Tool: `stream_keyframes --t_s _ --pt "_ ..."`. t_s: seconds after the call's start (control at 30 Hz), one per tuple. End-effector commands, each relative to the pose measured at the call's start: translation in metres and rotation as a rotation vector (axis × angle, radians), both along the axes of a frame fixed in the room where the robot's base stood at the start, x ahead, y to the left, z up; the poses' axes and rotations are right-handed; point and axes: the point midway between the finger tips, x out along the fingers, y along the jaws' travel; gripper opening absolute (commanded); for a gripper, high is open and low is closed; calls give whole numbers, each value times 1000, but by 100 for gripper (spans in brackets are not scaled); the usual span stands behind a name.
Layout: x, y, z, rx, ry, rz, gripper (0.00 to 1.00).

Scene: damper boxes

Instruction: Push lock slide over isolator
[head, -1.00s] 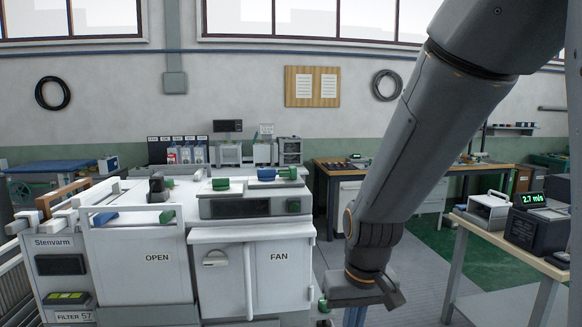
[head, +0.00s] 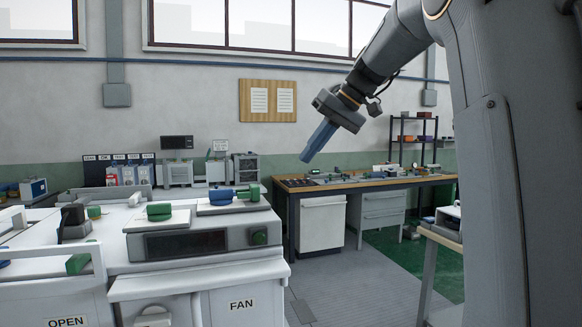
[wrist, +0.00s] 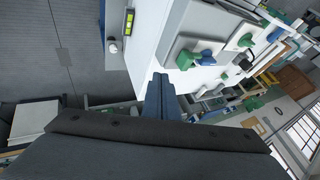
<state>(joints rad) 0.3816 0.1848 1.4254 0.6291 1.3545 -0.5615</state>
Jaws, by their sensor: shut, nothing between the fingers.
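A blue piece (head: 221,197) sits on a light plate on top of the white FAN cabinet, with a green knob (head: 249,192) at its right; these look like the lock slide and the isolator. They seem to show in the wrist view too, as a blue piece (wrist: 204,58) beside a green one (wrist: 184,60). My gripper (head: 307,158) is shut and empty, its blue-grey fingers pointing down and left. It is in the air, right of and above the pair, touching nothing. In the wrist view my fingertips (wrist: 160,76) appear short of the pair.
Another green block (head: 159,211) stands on the neighbouring plate. A dark handle (head: 73,222) and a white rail lie further left. A workbench (head: 330,184) stands behind. The air between gripper and cabinet is clear.

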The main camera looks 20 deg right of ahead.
Motion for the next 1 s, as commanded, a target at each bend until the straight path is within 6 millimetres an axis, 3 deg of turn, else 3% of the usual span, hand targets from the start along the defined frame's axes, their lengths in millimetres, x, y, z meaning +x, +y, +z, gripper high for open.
stream_keyframes --t_s 0.2,0.5,0.7,1.0 --pt "14 33 -29 1 5 23 0" --pt "36 59 -76 -1 6 21 0" --pt "34 85 -72 -1 3 19 0" --pt "35 94 -74 -1 2 14 0"
